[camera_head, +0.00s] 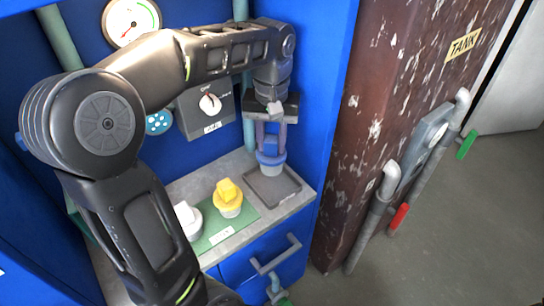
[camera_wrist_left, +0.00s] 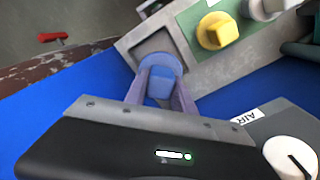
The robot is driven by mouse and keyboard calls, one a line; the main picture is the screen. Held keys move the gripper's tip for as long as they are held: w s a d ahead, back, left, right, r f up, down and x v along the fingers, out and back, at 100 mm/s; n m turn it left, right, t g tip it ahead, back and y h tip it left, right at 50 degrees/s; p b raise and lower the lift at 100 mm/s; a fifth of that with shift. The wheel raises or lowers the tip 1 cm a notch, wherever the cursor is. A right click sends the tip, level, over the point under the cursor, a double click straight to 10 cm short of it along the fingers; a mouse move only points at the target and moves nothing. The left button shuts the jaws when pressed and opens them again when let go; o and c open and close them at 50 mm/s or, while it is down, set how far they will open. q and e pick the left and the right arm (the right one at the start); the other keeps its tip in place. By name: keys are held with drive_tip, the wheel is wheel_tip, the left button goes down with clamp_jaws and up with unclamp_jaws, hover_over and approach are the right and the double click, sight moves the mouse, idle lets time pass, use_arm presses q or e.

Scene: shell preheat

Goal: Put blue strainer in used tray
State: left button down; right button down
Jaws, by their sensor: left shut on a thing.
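The blue strainer (camera_head: 271,160) is held between the fingers of my left gripper (camera_head: 270,140), which is shut on it and points down. In the left wrist view the blue strainer (camera_wrist_left: 161,78) sits between the two purple-grey fingers (camera_wrist_left: 160,92). The used tray (camera_head: 273,186) is a grey square recessed tray at the right end of the shelf. The strainer is over the tray's back part; I cannot tell whether it touches the tray. The tray also shows in the left wrist view (camera_wrist_left: 146,48), partly hidden by the strainer. My right gripper is not in view.
A yellow strainer (camera_head: 228,197) and a white one (camera_head: 188,219) stand on a green mat (camera_head: 226,230) left of the tray. A control box with a knob (camera_head: 209,104) is on the blue wall behind. A rusty brown tank (camera_head: 395,90) stands to the right.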

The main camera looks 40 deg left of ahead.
sight(272, 159)
use_arm(q)
drive_tip(key=shift+w+a+f, duration=0.15)
drive_tip(key=shift+w+f, duration=0.1)
drive_tip(key=shift+f, duration=0.75)
wheel_tip(272, 159, down, 4)
drive_tip(key=shift+s+f+b, duration=0.1)
drive_tip(key=shift+b, duration=0.35)
drive_tip(key=shift+w+f, duration=0.25)
drive_tip(key=shift+f, duration=0.15)
